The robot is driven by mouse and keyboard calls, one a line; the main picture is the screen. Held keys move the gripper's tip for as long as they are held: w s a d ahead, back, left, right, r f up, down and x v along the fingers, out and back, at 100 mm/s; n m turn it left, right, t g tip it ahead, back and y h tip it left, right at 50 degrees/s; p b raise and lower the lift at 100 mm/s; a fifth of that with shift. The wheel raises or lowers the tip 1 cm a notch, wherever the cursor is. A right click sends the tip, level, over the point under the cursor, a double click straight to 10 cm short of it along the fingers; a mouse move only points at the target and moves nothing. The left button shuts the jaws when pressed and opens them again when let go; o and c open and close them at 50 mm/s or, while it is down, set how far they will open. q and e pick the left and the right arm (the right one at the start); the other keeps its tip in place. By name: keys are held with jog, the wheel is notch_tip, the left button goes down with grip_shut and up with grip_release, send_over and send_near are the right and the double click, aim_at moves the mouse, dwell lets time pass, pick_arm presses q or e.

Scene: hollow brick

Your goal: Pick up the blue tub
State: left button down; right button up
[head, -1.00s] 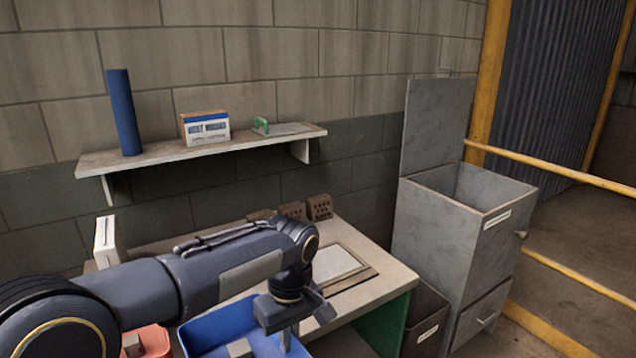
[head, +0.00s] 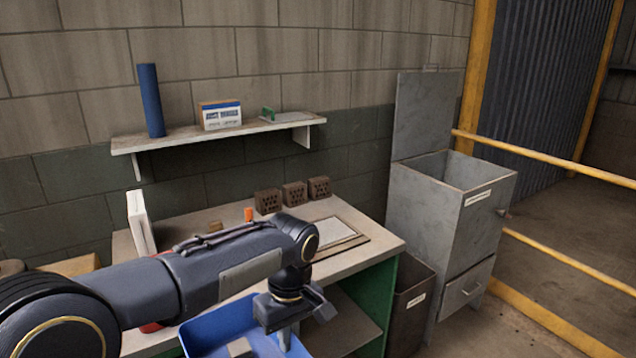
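The blue tub (head: 212,333) is at the bottom of the head view, cut off by the lower edge. My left gripper (head: 285,338) points down at the tub's right side, with its fingers at the rim. It appears shut on the tub's wall, though the fingertips are partly hidden. A small grey piece (head: 240,347) shows inside the tub; I cannot tell what it is. My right gripper is not in view.
A workbench (head: 378,248) with bricks (head: 294,194), a framed board (head: 338,238) and an orange item (head: 248,214) stands behind the tub. A shelf (head: 180,139) hangs above. A grey metal bin (head: 425,220) and dark box (head: 410,295) stand right.

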pick_arm(q)
jog(key=shift+s+a+f, duration=0.15)
jog(key=shift+a+f, duration=0.05)
jog(key=a+f+m, duration=0.7)
jog(key=a+f, duration=0.7)
jog(key=f, duration=0.5)
jog(key=shift+a+f, duration=0.2)
